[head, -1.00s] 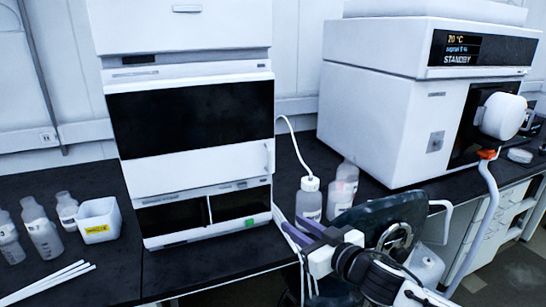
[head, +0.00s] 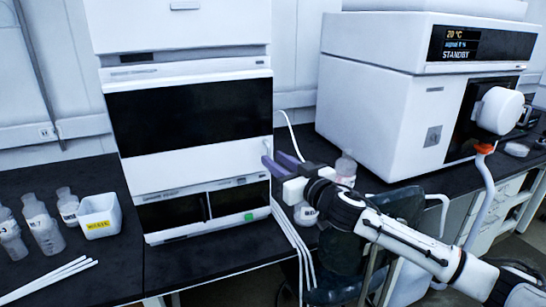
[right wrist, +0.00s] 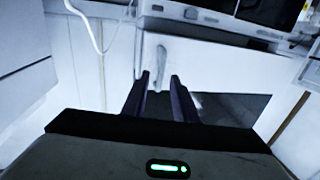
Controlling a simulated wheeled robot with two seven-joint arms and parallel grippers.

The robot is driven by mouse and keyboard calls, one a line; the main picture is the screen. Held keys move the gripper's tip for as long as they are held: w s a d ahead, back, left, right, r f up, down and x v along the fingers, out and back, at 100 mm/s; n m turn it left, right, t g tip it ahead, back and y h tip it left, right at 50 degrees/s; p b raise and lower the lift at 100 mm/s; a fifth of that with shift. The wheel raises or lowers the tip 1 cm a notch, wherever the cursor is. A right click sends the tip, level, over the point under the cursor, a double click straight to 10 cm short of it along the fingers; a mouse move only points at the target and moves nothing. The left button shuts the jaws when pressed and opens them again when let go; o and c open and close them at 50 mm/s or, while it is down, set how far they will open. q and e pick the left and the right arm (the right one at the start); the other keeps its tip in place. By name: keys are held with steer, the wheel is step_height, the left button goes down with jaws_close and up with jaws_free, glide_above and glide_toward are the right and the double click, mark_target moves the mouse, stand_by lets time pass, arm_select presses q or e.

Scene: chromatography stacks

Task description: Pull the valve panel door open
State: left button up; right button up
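The valve panel door (head: 200,169) is the white front with a wide dark window in the middle of the instrument stack, and it looks closed. Its pale upright handle (head: 267,146) is at the right edge, partly hidden by my right gripper (head: 277,162). In the right wrist view the door (right wrist: 190,64) fills the middle, with the handle (right wrist: 161,60) showing between the tips of my right gripper (right wrist: 159,78). The two dark purple fingers are apart, one on each side of the handle in the picture. I cannot tell whether they touch it. My left gripper is not in view.
A white instrument (head: 375,95) stands at right. A bottle (head: 346,169) stands behind my right arm, and white tubes (head: 291,240) hang beside the stack. Bottles (head: 42,229) and a white bin (head: 99,213) stand at left.

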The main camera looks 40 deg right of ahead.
steer(key=shift+w, duration=0.95)
jaws_close()
stand_by(0.8)
